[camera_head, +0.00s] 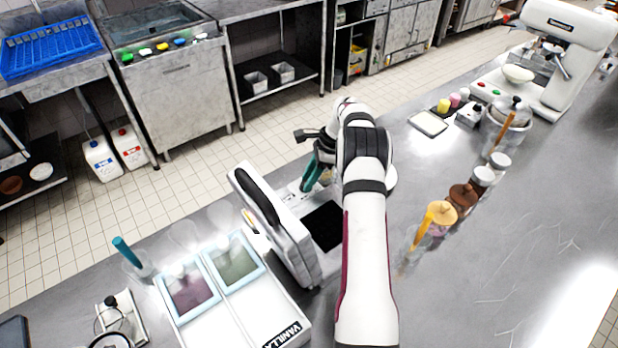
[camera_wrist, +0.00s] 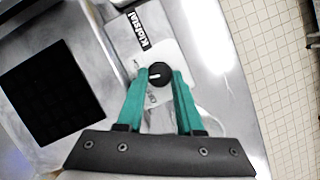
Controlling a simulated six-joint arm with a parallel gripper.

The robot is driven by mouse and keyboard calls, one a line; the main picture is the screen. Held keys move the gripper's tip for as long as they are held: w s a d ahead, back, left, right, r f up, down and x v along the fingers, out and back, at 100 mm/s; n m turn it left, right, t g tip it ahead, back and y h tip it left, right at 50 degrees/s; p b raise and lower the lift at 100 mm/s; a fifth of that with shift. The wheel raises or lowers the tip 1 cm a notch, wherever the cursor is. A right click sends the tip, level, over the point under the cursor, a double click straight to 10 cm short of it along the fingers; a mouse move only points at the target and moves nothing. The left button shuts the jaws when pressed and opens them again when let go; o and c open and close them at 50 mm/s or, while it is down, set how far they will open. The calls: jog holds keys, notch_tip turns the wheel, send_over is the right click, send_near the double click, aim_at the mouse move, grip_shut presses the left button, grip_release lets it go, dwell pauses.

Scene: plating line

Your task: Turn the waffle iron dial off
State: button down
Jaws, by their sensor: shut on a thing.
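The waffle iron (camera_head: 285,228) stands on the steel counter with its lid raised and its dark square plate (camera_head: 324,226) exposed. In the wrist view the dark plate (camera_wrist: 52,92) is at the left. The round black dial (camera_wrist: 159,74) with a white pointer mark sits on a light panel beside it. The pointer points roughly left in that view. My gripper (camera_wrist: 160,76) has its teal fingers shut on the dial, one on each side. In the head view my gripper (camera_head: 312,182) is at the iron's far side, and my arm hides the dial.
A tray with two lidded bins (camera_head: 212,283) stands left of the iron. Jars with brown and yellow lids (camera_head: 441,212) stand to the right of my arm. A white mixer (camera_head: 565,45) is at the far right.

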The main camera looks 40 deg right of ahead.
jog(key=c, duration=0.6)
grip_release()
jog(key=shift+o, duration=0.2)
jog(key=v, duration=1.5)
jog(key=shift+r, duration=0.4)
